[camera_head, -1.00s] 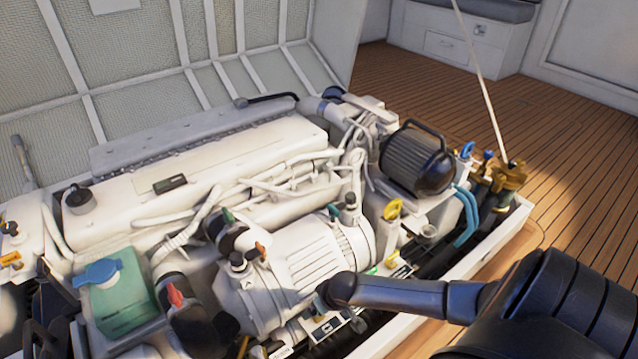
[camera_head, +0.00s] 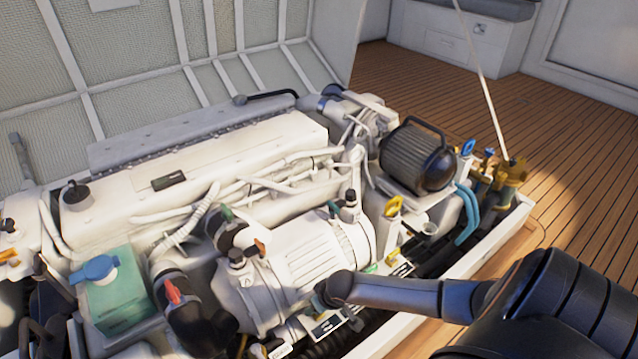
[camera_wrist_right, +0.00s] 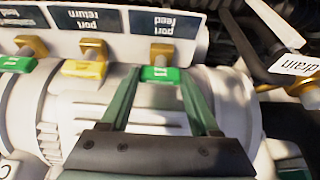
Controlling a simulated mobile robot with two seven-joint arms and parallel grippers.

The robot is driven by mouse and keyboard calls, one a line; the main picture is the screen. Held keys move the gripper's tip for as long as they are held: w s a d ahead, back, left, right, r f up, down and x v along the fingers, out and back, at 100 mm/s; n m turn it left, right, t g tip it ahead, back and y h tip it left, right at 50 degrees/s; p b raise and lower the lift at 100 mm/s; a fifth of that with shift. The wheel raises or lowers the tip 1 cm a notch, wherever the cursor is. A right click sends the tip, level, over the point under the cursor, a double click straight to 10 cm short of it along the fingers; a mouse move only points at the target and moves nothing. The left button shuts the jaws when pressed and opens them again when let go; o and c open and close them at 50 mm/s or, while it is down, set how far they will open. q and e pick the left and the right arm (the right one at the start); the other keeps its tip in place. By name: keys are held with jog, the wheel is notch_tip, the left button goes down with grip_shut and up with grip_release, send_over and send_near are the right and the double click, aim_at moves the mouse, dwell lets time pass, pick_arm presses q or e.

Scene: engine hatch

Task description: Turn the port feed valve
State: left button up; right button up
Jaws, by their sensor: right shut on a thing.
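The port feed valve shows in the right wrist view as a small green handle (camera_wrist_right: 160,74) on a brass stem, under a dark plate (camera_wrist_right: 165,24) reading "port feed" upside down. My right gripper (camera_wrist_right: 160,78) is shut on this handle, with one finger on each side of it. In the head view my right arm reaches in from the lower right, and its wrist (camera_head: 335,290) is low at the front side of the engine. My left gripper is not in view.
A yellow handle (camera_wrist_right: 84,69) under the "port return" plate (camera_wrist_right: 88,19) and another green handle (camera_wrist_right: 18,64) stand to the left. A "drain" tag (camera_wrist_right: 298,65) is at the right. The white engine (camera_head: 210,160) and a green tank (camera_head: 117,303) crowd the hatch.

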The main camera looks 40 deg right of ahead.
jog(key=c, duration=0.5)
jog(key=shift+r+n+p, duration=0.15)
jog(key=shift+n+p, duration=0.55)
jog(key=shift+d+n+y, duration=0.1)
jog(key=shift+n+y, duration=0.3)
jog(key=shift+f+n+y, duration=0.2)
jog(key=shift+n+y, duration=0.2)
jog(key=shift+n, duration=0.8)
jog(key=o, duration=1.4)
